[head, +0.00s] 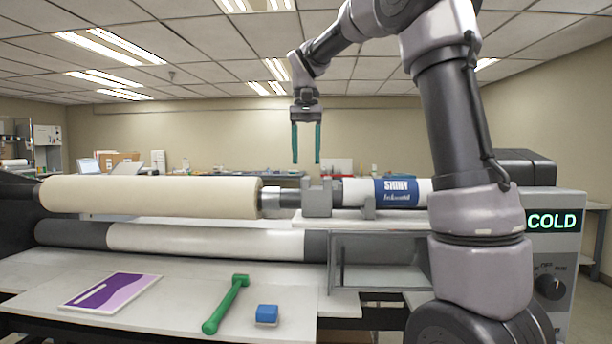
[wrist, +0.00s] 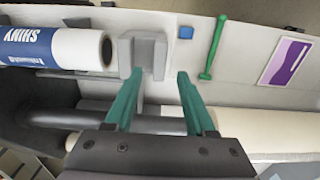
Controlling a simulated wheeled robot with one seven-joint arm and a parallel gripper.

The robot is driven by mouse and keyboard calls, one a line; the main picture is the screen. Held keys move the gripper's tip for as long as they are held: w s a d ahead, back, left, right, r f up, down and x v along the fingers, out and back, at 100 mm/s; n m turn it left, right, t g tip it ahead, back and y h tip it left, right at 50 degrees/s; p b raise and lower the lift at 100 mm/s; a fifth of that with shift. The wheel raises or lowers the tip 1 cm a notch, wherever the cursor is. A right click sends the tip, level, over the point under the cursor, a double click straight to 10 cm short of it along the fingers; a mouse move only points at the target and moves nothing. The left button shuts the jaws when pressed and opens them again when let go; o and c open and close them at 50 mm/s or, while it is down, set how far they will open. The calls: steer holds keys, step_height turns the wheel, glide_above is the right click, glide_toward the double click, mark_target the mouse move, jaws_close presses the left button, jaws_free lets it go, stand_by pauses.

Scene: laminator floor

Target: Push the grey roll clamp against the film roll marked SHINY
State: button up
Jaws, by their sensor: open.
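The grey roll clamp (head: 318,198) is a blocky piece on the shaft line, left of the film roll marked SHINY (head: 398,192), which is white with a blue label. In the wrist view the clamp (wrist: 143,52) sits just right of the end of the SHINY roll (wrist: 50,48); a narrow gap seems to show between them. My gripper (head: 306,162) hangs fingers down above the clamp, open and empty. In the wrist view one green fingertip of my gripper (wrist: 158,74) overlaps the clamp's near edge and the other lies to its right.
A cream roll (head: 150,196) lies left of the clamp. A grey bracket (head: 369,206) stands under the SHINY roll. A purple print (head: 110,292), a green hammer-like tool (head: 226,304) and a blue block (head: 267,315) lie on the front table. The COLD control box (head: 555,240) is at right.

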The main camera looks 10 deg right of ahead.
mark_target(306, 177)
steer(key=shift+f, duration=2.75)
jaws_close()
